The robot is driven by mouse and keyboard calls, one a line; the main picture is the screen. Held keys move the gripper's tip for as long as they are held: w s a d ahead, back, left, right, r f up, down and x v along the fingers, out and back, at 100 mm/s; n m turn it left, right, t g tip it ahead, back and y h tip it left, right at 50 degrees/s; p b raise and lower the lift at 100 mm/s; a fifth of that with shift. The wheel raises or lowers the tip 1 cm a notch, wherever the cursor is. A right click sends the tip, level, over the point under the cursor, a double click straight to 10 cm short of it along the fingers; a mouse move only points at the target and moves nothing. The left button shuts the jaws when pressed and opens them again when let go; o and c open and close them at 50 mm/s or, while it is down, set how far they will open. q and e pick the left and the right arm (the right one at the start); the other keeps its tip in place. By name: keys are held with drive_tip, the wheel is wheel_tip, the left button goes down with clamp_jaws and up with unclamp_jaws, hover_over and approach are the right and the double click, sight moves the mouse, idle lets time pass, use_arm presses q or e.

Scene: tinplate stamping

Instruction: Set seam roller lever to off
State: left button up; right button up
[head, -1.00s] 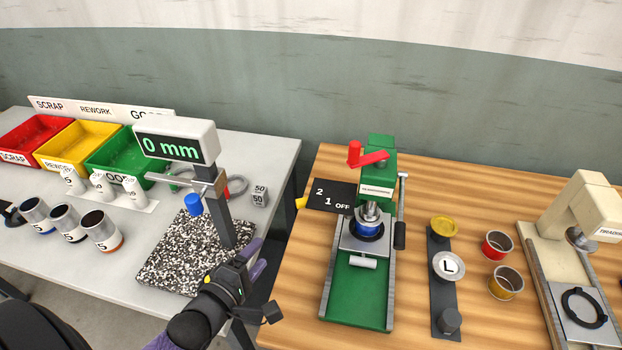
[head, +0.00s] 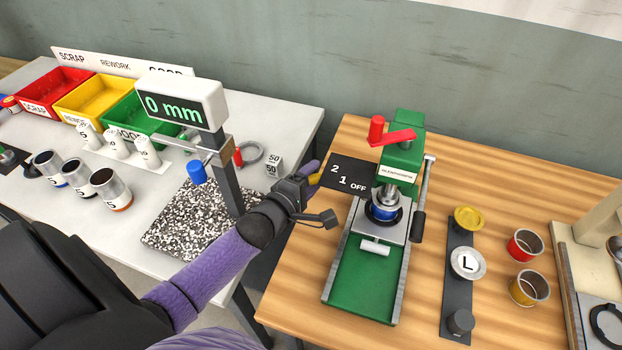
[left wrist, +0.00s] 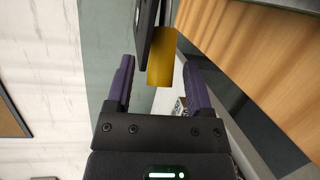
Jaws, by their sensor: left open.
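The seam roller (head: 404,160) is a green press with a red crank on top, standing on the wooden bench. A black plate marked 2, 1, OFF (head: 345,176) juts from its left side. The yellow lever handle (head: 315,179) shows at the plate's left end, nearest the 2, partly hidden by my gripper. My left gripper (head: 311,177) is open at the handle. In the left wrist view the yellow handle (left wrist: 161,62) lies between the spread purple fingers (left wrist: 159,80), with gaps on both sides. My right gripper is not in view.
The digital height gauge (head: 180,105) on its speckled plate stands close to the left of my forearm. A white table (head: 290,125) holds bins and cans. Right of the press are a dark strip (head: 456,290) with a yellow lid, red and yellow cans (head: 524,245), and a beige machine.

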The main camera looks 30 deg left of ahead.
use_arm(q)
clamp_jaws()
idle(1.4)
